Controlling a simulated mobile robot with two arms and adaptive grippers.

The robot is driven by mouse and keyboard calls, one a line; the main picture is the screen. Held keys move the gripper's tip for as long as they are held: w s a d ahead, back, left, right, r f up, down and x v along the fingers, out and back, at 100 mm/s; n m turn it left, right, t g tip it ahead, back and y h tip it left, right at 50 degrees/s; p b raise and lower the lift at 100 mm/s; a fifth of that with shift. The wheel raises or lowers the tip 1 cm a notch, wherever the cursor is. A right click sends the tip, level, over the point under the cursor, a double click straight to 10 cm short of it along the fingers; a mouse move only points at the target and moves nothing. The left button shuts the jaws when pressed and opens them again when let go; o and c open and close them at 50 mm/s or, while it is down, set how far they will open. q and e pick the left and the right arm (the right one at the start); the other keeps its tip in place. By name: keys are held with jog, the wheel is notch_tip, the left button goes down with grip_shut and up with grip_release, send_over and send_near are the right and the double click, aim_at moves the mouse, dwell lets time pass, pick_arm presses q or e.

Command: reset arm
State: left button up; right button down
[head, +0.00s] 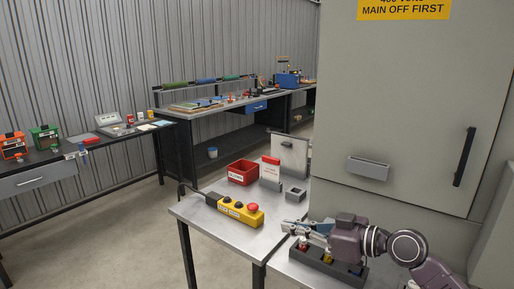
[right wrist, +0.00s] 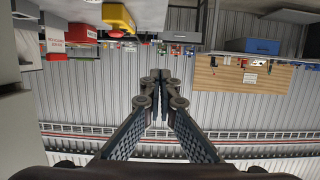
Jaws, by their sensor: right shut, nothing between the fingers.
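My right arm comes in from the lower right in the head view. Its gripper (head: 290,228) is shut and empty, above the near metal table, close to a dark tray (head: 318,263) with small coloured parts in it. In the right wrist view the two dark fingers of the right gripper (right wrist: 160,78) meet at their tips with nothing between them. My left gripper is not in view.
A yellow control box (head: 234,209) with a red button lies on the table (head: 200,225), left of the gripper. A red bin (head: 243,172) and a small grey box (head: 293,194) stand behind. A tall grey cabinet (head: 410,110) rises behind the arm. Open floor (head: 110,240) lies left.

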jog(key=s+a+f+m+g+h, duration=0.1)
jog(key=s+a+f+h, duration=0.1)
jog(key=s+f, duration=0.7)
jog(key=s+a+f+g+h, duration=0.2)
jog(key=s+f, duration=0.5)
jog(key=f, duration=0.4)
jog(key=s+d+f+m+g+h, duration=0.1)
jog(key=s+d+f+m+h, duration=0.35)
jog(key=s+d, duration=0.5)
jog(key=s+d+f+m+g+h, duration=0.2)
jog(key=s+d+f+m+h, duration=0.35)
jog(key=s, duration=0.65)
notch_tip(320, 180, down, 26)
jog(key=s+n+y, duration=0.1)
jog(key=n+y, duration=0.1)
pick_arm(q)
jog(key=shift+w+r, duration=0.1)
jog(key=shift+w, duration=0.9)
pick_arm(e)
jog(key=s+d+f+g, duration=0.1)
jog(key=s+d+f, duration=0.1)
jog(key=s+f, duration=0.6)
jog(key=s+d+f+g, duration=0.1)
jog(key=s+f, duration=0.7)
jog(key=s, duration=0.1)
jog(key=shift+s+d+f+n, duration=0.3)
jog(key=shift+s+d+f, duration=0.05)
jog(key=shift+s+d, duration=0.05)
